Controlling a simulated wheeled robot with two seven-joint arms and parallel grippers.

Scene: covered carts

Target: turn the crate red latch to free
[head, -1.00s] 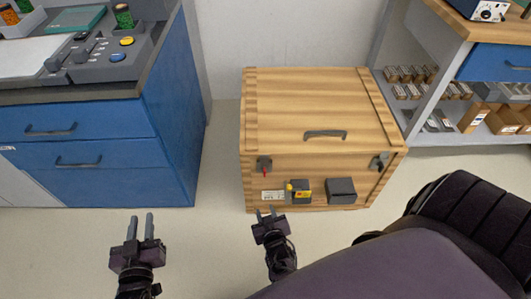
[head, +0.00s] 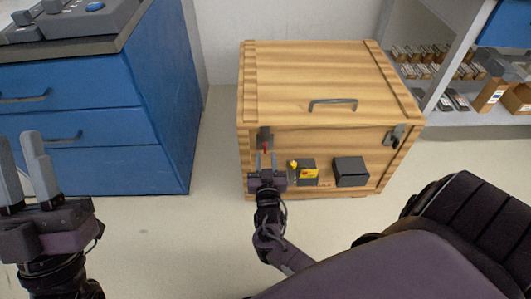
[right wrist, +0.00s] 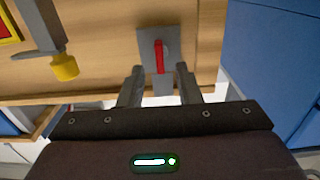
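The wooden crate (head: 310,85) stands on the floor with its lid down. Its red latch (head: 265,147) is a red lever on a grey plate at the left of the front face. In the right wrist view the red latch (right wrist: 159,56) points along the plate, between and just beyond my fingertips. My right gripper (head: 266,160) is open just below the latch; it shows in the right wrist view (right wrist: 160,80) with nothing between its fingers. My left gripper (head: 25,160) is open and empty at the left, away from the crate.
A yellow-knobbed device (head: 306,171) and a dark box (head: 350,171) sit on the crate front, right of my right gripper. A second latch (head: 396,135) is at the front right. A blue cabinet (head: 150,110) stands left, shelves (head: 450,80) right. Floor between cabinet and crate is clear.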

